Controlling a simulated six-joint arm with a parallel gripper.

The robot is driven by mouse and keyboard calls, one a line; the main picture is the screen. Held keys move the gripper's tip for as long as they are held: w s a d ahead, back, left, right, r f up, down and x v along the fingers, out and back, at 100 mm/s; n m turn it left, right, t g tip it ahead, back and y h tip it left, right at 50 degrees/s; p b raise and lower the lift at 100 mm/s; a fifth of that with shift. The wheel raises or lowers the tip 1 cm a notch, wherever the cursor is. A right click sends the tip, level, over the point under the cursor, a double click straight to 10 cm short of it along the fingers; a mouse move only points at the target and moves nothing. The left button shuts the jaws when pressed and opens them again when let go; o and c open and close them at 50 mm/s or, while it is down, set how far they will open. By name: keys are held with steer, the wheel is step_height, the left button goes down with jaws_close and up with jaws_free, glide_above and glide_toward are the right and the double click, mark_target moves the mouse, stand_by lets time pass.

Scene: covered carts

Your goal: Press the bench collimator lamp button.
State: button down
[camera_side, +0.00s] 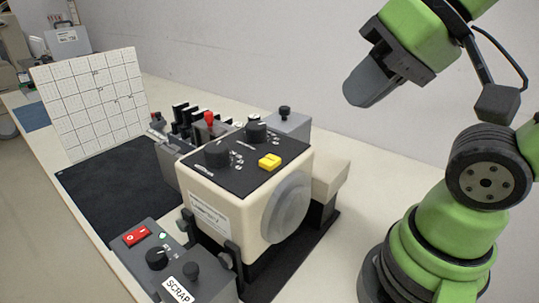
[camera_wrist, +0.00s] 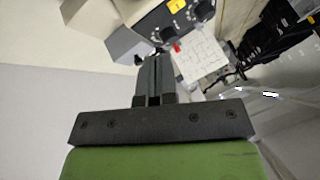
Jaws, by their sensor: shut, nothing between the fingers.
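The collimator (camera_side: 204,201) is a cream box with a dark top panel, standing on the bench in the middle of the side view. A yellow button (camera_side: 270,161) sits on its top panel, near two black knobs (camera_side: 217,154). The yellow button also shows at the top of the wrist view (camera_wrist: 176,5), partly cut off by the frame edge. My gripper (camera_side: 350,98) is shut and empty, raised above and to the right of the collimator, clear of it. In the wrist view its closed fingers (camera_wrist: 154,72) point towards the collimator's side.
A gridded white board (camera_side: 92,100) stands at the left behind a black mat (camera_side: 110,190). Levers, one red-topped (camera_side: 209,119), stand behind the collimator.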

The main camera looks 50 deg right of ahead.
step_height(320, 180, up, 2)
steer(key=m+g+y, duration=0.4)
steer(key=m+y, duration=0.3)
steer(key=m, duration=0.2)
glide_above(274, 160)
steer(key=shift+a, duration=0.1)
steer(key=shift+f, duration=0.1)
steer(key=shift+f, duration=4.3)
steer(key=shift+f, duration=0.1)
steer(key=shift+f, duration=0.3)
